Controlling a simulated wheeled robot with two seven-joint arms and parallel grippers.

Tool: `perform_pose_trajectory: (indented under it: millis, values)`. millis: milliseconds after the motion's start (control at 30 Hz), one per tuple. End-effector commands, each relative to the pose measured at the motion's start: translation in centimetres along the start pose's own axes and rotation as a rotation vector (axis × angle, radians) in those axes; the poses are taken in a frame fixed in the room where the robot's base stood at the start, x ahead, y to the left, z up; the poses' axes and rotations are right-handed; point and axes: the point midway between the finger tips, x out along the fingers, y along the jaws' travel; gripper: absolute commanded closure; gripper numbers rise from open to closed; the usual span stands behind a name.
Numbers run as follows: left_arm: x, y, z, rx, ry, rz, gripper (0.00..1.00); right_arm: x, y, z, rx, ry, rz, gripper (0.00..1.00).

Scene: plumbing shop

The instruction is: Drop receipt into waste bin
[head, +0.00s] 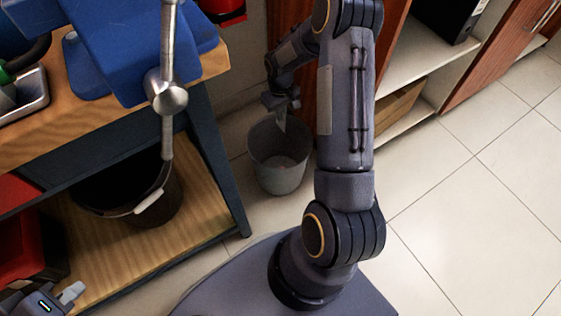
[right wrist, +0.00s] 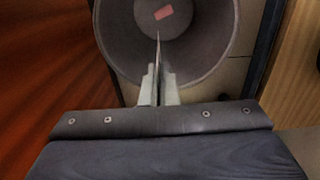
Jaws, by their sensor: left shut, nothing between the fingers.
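The waste bin (head: 277,180) is a grey round bucket on the floor beside the workbench. It also fills the top of the right wrist view (right wrist: 215,45), with its inside visible. My right gripper (head: 281,108) is over the bin's opening. In the right wrist view its fingers (right wrist: 158,88) are shut on a thin pale sheet, the receipt (right wrist: 158,48), seen nearly edge-on and pointing into the bin. The receipt also hangs below the gripper in the head view (head: 281,123). My left gripper (head: 72,293) is shut and empty at the lower left.
A small pinkish piece (right wrist: 163,13) lies on the bin's bottom. A workbench (head: 205,65) with a blue vise (head: 125,45) stands at left, a black bucket (head: 120,200) on its lower shelf. Wooden cabinets (head: 398,40) stand behind. The tiled floor (head: 460,200) at right is clear.

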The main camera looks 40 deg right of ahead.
Motion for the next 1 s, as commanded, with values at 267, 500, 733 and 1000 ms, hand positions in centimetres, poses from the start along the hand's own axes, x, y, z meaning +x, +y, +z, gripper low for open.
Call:
perform_pose_trajectory:
  millis: [267,500,733,1000]
  values:
    - [2.1,-1.0,1.1,0.0,0.0,0.0,1.0,3.4,0.0,0.0,0.002,0.001,0.0,1.0]
    - [2.1,-1.0,1.1,0.0,0.0,0.0,1.0,3.5,0.0,0.0,0.002,0.001,0.0,1.0]
    - [2.1,-1.0,1.1,0.0,0.0,0.0,1.0,3.5,0.0,0.0,0.001,0.001,0.0,0.8]
    - [2.1,-1.0,1.1,0.0,-0.001,0.0,1.0,3.5,0.0,0.0,0.001,0.001,0.0,0.74]
